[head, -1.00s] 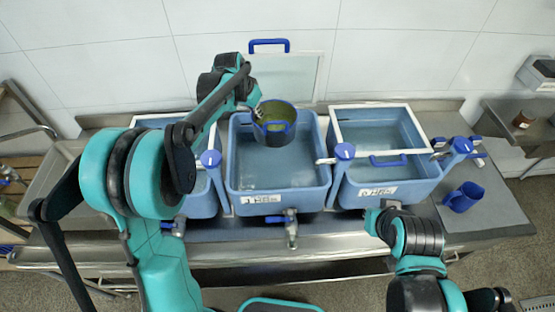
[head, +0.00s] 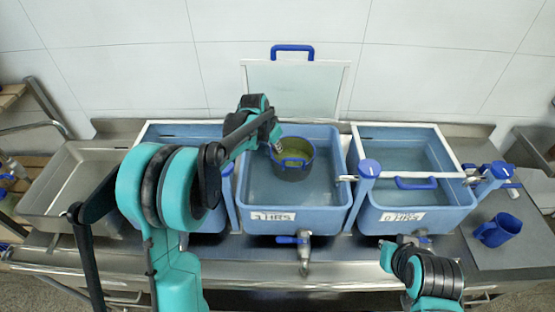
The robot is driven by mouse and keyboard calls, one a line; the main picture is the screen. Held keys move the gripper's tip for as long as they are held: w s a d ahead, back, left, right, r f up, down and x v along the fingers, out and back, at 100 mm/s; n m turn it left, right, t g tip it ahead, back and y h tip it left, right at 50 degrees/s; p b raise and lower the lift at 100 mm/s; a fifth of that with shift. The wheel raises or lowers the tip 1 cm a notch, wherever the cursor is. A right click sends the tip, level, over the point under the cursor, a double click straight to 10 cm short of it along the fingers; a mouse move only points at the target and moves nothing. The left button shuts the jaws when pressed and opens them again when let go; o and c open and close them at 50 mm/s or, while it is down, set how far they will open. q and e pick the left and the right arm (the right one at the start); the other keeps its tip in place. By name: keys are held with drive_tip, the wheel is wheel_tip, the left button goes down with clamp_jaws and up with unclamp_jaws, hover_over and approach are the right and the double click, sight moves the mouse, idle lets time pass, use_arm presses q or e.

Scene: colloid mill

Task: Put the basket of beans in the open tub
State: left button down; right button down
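The basket of beans (head: 292,164) is a dark grey pot with a blue rim and handle and yellow-green beans inside. In the head view it hangs in the back middle of the open tub (head: 290,217), the middle blue tub, over or in its water; its exact depth is hard to tell. The tub's lid stands raised behind it. My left gripper (head: 274,144) is at the basket's left rim and appears shut on it; its fingertips are partly hidden. My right gripper (head: 389,258) is low, in front of the right tub; its fingers cannot be made out.
A right tub (head: 400,220) has a white frame and a blue handle. A left tub (head: 208,222) is partly behind my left arm. A blue jug (head: 498,230) stands on the right counter. A tap (head: 303,250) sticks out at the middle tub's front. A steel sink is at the far left.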

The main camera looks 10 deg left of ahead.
sight(277, 158)
use_arm(q)
drive_tip(key=shift+f+b, duration=0.5)
drive_tip(key=shift+f, duration=1.3)
drive_tip(key=shift+f+b, duration=0.5)
drive_tip(key=shift+f, duration=0.1)
drive_tip(key=c, duration=1.7)
unclamp_jaws()
drive_tip(key=shift+r, duration=0.1)
